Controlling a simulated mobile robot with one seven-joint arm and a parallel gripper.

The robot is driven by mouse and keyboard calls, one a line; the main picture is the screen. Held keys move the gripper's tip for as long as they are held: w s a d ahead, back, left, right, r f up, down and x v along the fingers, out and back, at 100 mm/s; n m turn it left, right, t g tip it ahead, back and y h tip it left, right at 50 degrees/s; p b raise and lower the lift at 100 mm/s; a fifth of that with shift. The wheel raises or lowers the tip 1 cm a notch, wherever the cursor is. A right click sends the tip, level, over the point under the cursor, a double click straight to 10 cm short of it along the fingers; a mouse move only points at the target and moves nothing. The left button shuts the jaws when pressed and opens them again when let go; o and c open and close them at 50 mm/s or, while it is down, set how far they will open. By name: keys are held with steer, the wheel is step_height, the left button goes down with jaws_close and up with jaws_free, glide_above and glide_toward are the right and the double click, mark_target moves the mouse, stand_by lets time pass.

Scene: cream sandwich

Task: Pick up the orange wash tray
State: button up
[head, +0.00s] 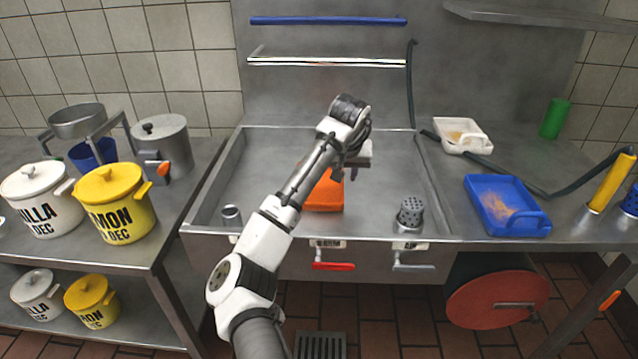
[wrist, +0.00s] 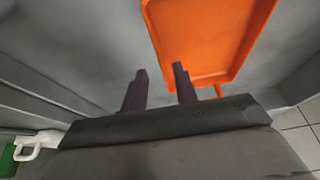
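The orange wash tray (head: 324,194) lies in the metal sink basin, partly hidden behind my arm in the head view. In the wrist view the orange tray (wrist: 205,38) fills the upper middle and right, with its raised rim along the near edge. My gripper (head: 352,173) is over the basin, above the tray's far right part. In the wrist view my gripper (wrist: 158,80) has its two dark fingers apart with nothing between them. The right finger overlaps the tray's rim in the picture; I cannot tell if they touch.
The sink (head: 400,160) has walls around the tray. A perforated metal cup (head: 409,213) stands at its front right rim. A blue tray (head: 507,206) and a white tray (head: 462,134) lie on the right counter. Yellow (head: 116,203) and white (head: 38,200) pots stand at left.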

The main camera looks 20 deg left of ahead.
steer(key=x, duration=0.3)
steer(key=shift+f, duration=0.15)
steer(key=shift+c, duration=0.3)
jaws_close()
